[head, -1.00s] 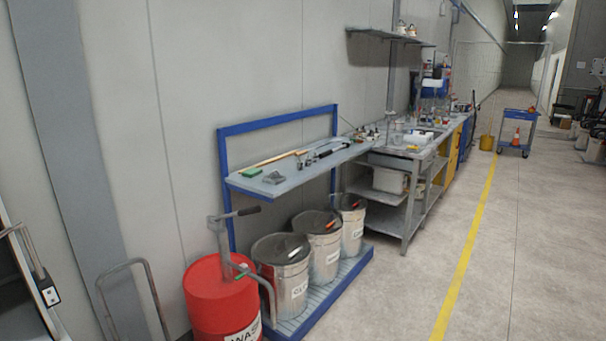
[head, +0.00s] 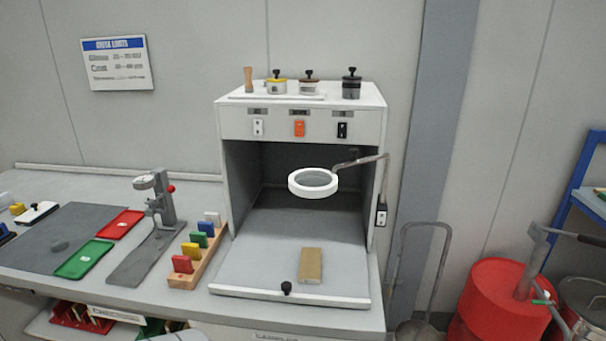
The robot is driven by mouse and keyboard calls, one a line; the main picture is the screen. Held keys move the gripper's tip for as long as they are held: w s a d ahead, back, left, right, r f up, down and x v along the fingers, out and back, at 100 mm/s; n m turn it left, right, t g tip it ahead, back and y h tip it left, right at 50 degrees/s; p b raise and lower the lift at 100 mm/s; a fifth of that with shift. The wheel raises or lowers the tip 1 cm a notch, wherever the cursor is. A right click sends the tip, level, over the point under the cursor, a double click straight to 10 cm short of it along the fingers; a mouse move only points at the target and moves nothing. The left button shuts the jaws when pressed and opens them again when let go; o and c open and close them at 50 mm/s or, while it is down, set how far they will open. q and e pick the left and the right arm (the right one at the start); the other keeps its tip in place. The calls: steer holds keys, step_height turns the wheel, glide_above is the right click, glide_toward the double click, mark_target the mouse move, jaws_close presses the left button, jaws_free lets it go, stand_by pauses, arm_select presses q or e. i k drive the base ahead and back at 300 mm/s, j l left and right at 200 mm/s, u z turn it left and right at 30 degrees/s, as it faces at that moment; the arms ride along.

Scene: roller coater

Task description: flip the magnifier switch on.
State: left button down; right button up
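The magnifier (head: 313,182) is a white ring lens on a grey jointed arm, in front of the open light booth (head: 228,185). Its arm runs right and bends down to the booth's right edge. A small dark switch box with a white rocker (head: 381,217) sits at the lower end of that arm. I cannot tell whether the rocker is on or off. Three other switches are on the booth's top front panel: white (head: 258,127), orange (head: 299,129) and black (head: 342,130). Neither of my grippers shows in the head view.
A tan block (head: 311,265) lies on the booth floor. Left on the bench are a gauge stand (head: 162,200), a rack of coloured chips (head: 190,275), and red and green trays (head: 84,260). A hand truck (head: 432,268) and red drum (head: 495,300) stand right of the bench.

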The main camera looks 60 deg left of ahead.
mark_target(381, 216)
steer(key=k+l+u, duration=0.1)
steer(key=u, duration=1.5)
